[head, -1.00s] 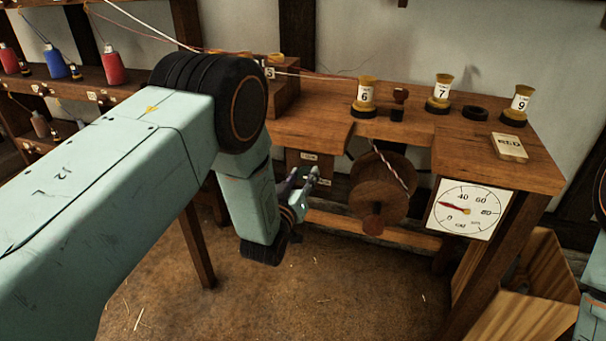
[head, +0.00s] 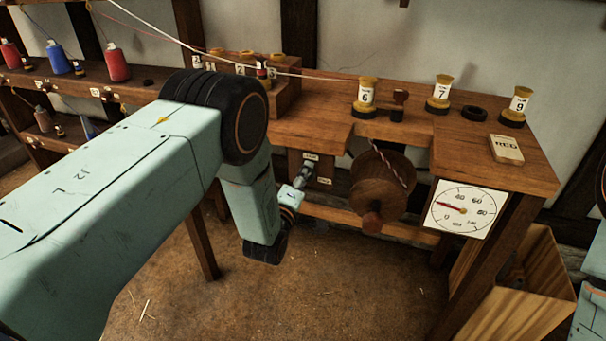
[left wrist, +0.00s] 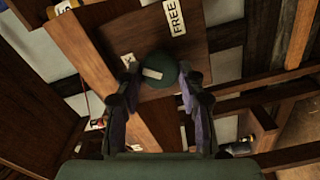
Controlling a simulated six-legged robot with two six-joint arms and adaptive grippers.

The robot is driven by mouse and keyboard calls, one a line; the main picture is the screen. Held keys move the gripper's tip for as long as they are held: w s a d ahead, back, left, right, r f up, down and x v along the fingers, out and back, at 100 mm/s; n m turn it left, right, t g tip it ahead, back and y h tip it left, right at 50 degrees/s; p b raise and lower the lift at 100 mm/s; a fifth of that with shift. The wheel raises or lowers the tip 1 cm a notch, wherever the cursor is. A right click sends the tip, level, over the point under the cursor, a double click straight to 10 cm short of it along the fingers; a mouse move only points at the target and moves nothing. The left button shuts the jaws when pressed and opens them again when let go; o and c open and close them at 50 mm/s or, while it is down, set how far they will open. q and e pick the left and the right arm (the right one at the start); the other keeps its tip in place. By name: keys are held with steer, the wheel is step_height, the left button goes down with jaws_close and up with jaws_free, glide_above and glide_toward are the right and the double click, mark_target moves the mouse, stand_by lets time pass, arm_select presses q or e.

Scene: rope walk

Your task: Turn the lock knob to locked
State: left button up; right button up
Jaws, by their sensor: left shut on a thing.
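The lock knob (left wrist: 158,68) is round and dark green with a pale pointer bar, on a wooden panel (left wrist: 205,40) under the bench. In the left wrist view, a FREE label (left wrist: 175,17) sits above it, and a second pale label (left wrist: 127,60) is beside it, partly hidden and unreadable. The pale bar lies nearly crosswise in that view. My left gripper (left wrist: 163,82) is shut on the knob, a finger on each side. In the head view my left gripper (head: 302,177) reaches the panel below the bench top and covers most of the knob. My right gripper is out of view.
A wooden reel (head: 383,185) with a twisted strand hangs right of the panel. A dial gauge (head: 465,210) is on the bench's front. Numbered spools, including spool 6 (head: 366,97), and a RED card (head: 506,150) are on the bench (head: 470,155). An open wooden bin (head: 515,290) stands at right.

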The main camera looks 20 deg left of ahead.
arm_select(q)
steer(key=shift+n+p, duration=0.7)
steer(key=shift+n, duration=3)
steer(key=o, duration=1.1)
steer(key=shift+f, duration=0.1)
steer(key=shift+s, duration=0.1)
steer(key=s, duration=1.1)
steer(key=shift+s+a, duration=0.2)
steer(key=shift+s, duration=0.2)
